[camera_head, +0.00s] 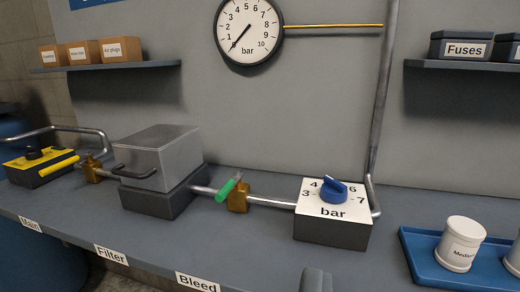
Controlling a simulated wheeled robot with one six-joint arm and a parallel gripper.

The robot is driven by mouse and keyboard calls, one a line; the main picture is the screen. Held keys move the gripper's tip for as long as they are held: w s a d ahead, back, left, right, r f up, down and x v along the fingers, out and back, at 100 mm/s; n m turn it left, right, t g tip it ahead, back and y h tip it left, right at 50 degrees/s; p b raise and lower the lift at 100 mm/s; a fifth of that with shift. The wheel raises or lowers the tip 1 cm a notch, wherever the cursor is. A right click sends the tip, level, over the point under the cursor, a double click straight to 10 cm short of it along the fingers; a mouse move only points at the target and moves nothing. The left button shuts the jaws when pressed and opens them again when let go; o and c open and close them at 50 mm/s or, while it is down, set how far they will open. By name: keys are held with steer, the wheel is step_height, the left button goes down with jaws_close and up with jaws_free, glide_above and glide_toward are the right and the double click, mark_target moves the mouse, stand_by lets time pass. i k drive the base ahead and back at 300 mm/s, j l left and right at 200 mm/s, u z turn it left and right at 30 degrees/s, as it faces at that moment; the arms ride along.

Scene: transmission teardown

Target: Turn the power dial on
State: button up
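A blue knob (333,189) sits on top of a dark box (330,232) with a white face, right of centre on the bench. The face is marked "bar" with the numbers 3, 4, 6 and 7 around the knob. No label reading power shows on it, and I cannot tell exactly which number the knob points at. A grey rounded piece (316,281) at the bottom edge, in front of the box, looks like part of my gripper. It is apart from the knob in the picture, and its fingers cannot be made out.
A round bar gauge (248,30) on the wall has its needle at the low end. A green-handled valve (227,189), a lidded grey box (160,158) and a yellow-handled valve unit (40,166) stand left. A blue tray (425,262) with white containers is right.

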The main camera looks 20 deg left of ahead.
mark_target(34, 154)
steer(key=u, duration=1.7)
